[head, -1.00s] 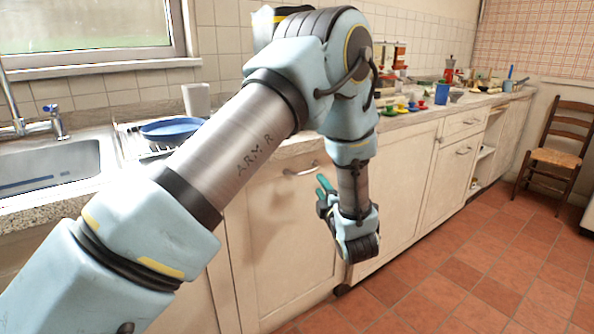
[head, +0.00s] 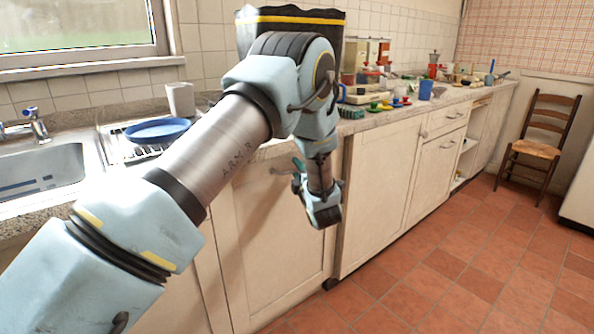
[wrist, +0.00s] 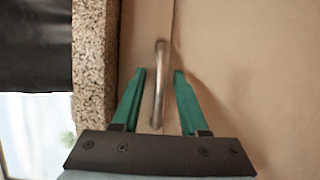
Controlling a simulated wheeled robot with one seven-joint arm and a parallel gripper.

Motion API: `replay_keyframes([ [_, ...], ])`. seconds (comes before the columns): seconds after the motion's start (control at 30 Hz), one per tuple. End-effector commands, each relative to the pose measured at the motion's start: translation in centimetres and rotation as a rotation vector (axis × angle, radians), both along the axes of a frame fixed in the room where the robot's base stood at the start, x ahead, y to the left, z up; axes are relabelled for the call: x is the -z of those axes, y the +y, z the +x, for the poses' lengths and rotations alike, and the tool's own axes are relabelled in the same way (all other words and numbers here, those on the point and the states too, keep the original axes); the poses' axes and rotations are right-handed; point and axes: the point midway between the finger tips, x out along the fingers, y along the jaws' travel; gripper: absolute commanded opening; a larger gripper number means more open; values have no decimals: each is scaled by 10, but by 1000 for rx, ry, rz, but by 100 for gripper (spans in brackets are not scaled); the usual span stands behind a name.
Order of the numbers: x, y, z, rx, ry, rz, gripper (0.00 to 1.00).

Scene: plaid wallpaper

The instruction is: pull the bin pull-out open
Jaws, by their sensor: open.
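The bin pull-out's pale front (head: 265,255) stands under the counter, right of the sink, and appears shut. Its metal bar handle (wrist: 159,85) runs upright in the wrist view, between the two green fingers of my gripper (wrist: 159,73). The fingers are open, one on each side of the bar, with a visible gap on both sides. In the head view my gripper (head: 297,165) is at the top of the front, by the handle, which my wrist partly hides.
The speckled counter edge (wrist: 93,60) runs close beside my gripper in the wrist view. More pale cupboards (head: 380,190) continue to the right. The tiled floor (head: 440,270) in front is clear, with a wooden chair (head: 535,150) at the far right.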

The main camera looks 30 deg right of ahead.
Motion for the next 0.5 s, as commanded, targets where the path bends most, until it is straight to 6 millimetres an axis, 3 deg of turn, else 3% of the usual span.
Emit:
replay_keyframes([
  [0.07,0,0,0,0,0,0,38],
  [0.4,0,0,0,0,0,0,0],
  [0.5,0,0,0,0,0,0,0],
])
